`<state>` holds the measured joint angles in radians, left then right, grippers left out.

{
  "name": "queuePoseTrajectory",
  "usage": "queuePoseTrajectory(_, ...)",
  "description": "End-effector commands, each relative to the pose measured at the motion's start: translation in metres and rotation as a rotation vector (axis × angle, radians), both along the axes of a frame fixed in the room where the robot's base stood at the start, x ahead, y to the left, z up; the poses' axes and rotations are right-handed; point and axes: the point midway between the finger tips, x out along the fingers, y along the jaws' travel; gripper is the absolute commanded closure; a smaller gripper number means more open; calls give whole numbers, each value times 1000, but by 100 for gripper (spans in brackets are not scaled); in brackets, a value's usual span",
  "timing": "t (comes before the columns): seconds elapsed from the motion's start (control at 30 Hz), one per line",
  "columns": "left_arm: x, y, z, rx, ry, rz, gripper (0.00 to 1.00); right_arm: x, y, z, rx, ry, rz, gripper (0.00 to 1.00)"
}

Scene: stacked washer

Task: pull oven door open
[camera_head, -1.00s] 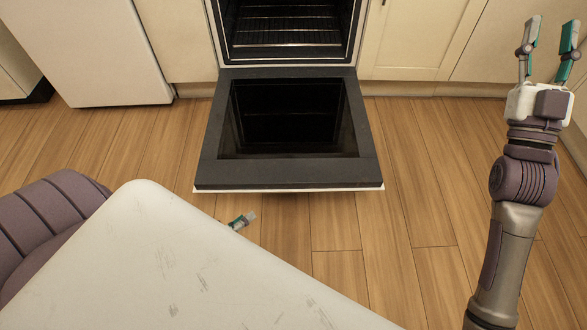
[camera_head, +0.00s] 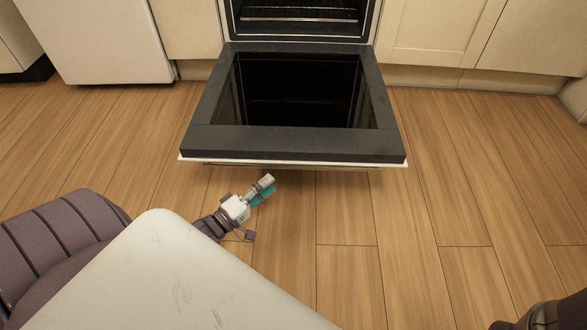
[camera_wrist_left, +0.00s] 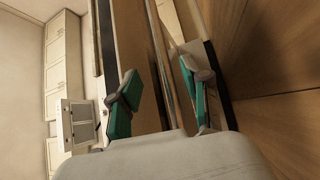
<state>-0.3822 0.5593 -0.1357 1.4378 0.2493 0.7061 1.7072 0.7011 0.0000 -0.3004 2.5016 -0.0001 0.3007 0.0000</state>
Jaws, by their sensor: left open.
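The oven door (camera_head: 292,143) is swung down and lies about level in front of the oven, its dark glass facing up and its pale front edge towards me. My left gripper (camera_head: 265,188) is open just in front of and below that edge, left of its middle. In the left wrist view, my left gripper's teal fingers (camera_wrist_left: 158,88) are apart, with the door's long edge (camera_wrist_left: 158,50) seen in the space between them. Whether they touch it I cannot tell. My right gripper is out of view.
The oven cavity (camera_head: 300,14) with a rack stands behind the door. A white appliance (camera_head: 95,40) is at the left and cream cabinets (camera_head: 445,35) at the right. The wooden floor (camera_head: 450,180) right of the door is clear.

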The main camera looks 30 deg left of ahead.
Motion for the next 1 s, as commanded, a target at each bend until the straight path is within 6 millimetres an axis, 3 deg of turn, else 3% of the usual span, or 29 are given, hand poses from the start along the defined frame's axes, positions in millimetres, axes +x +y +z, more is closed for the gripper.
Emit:
queuePoseTrajectory(0.03,13,-3,-3,-1,-7,0,53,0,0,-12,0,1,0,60)
queuePoseTrajectory(0.2,48,-12,1,0,-6,1,53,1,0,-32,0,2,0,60)
queuePoseTrajectory(0.43,83,-21,6,1,-3,0,53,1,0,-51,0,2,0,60)
queuePoseTrajectory(0.6,94,-23,9,2,0,0,53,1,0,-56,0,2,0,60)
queuePoseTrajectory(0.9,95,-24,10,1,2,0,53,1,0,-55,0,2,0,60)
queuePoseTrajectory(1.0,95,-24,10,1,2,0,69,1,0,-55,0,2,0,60)
